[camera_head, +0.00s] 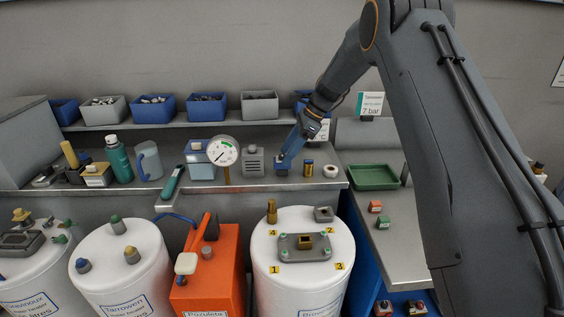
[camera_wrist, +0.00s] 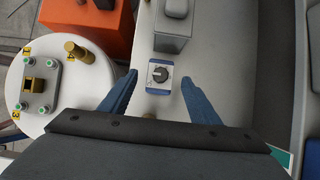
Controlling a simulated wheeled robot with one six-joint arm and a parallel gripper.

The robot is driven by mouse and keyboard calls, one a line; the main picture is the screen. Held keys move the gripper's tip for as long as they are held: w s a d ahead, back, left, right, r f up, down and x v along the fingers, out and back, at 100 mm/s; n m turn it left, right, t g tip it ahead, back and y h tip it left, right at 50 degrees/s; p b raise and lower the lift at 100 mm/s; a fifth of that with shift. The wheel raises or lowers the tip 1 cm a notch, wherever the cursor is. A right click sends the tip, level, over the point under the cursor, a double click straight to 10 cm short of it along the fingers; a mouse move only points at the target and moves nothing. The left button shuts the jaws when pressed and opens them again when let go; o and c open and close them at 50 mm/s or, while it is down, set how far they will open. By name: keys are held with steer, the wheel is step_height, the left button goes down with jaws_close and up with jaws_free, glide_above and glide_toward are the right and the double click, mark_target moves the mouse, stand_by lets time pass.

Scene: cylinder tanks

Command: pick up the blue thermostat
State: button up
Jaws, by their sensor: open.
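The blue thermostat (camera_wrist: 160,75) is a small blue and white block with a dark round knob, lying on the grey bench. In the wrist view it sits between the two blue fingers of my gripper (camera_wrist: 158,79), which is open and empty. There is bench showing between each finger and the thermostat, so neither finger appears to touch it. In the head view my gripper (camera_head: 284,164) points down over the bench and mostly hides the thermostat. I cannot tell exactly how high the fingertips are above the bench.
A grey box with a knob (camera_head: 253,160) stands close left. A dark and gold cylinder (camera_head: 309,169) and a white ring (camera_head: 331,170) lie to the right, then a green tray (camera_head: 374,177). A shelf with bins (camera_head: 260,106) is behind. A white tank (camera_head: 304,285) stands in front.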

mark_target(282, 159)
steer(key=shift+p+x, duration=0.8)
steer(key=shift+x, duration=1.15)
steer(key=shift+c, duration=0.2)
steer(key=c, duration=1.1)
steer(key=shift+c, duration=0.2)
